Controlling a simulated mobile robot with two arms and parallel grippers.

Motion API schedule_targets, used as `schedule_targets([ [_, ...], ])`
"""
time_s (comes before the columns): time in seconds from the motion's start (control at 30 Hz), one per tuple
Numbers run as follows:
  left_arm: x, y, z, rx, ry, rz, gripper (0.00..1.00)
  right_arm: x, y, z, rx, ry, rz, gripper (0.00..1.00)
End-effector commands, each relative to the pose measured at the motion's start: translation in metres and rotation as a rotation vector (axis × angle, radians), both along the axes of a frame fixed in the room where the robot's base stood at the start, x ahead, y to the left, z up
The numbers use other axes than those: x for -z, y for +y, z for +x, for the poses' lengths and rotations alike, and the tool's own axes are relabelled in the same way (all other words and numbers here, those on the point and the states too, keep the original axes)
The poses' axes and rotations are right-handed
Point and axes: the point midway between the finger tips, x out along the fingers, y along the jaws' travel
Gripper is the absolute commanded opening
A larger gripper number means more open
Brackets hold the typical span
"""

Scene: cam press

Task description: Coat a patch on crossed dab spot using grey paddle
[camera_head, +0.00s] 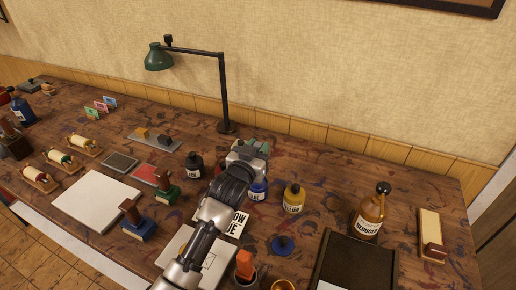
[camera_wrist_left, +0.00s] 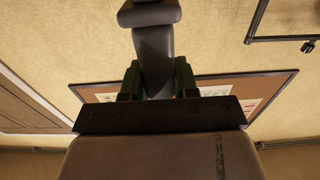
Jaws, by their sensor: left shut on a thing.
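My left arm reaches from the bottom of the head view to the middle of the bench. Its gripper (camera_head: 248,152) is beside the ink bottles, pointing away towards the wall. In the left wrist view the dark green fingers (camera_wrist_left: 157,80) are shut on a grey piece, which I take to be the grey paddle (camera_wrist_left: 155,48); its rounded end sticks out beyond them. In the head view the paddle cannot be told apart from the gripper. My right gripper is not in view.
Black (camera_head: 195,167), blue (camera_head: 258,190) and yellow (camera_head: 293,200) ink bottles stand close around the gripper. A green lamp (camera_head: 158,57) rises behind it. A reducer bottle (camera_head: 368,218) and dark tray (camera_head: 345,265) are right. A white slab (camera_head: 95,200) and stamps are left.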

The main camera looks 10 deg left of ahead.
Motion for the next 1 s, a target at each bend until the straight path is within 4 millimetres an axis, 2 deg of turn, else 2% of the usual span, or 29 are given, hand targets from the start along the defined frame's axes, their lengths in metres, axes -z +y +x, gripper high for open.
schedule_targets([
  [1.0, 0.010, 0.000, 0.000, 0.000, 0.000, 0.000, 0.06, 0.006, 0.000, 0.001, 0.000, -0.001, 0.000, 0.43],
])
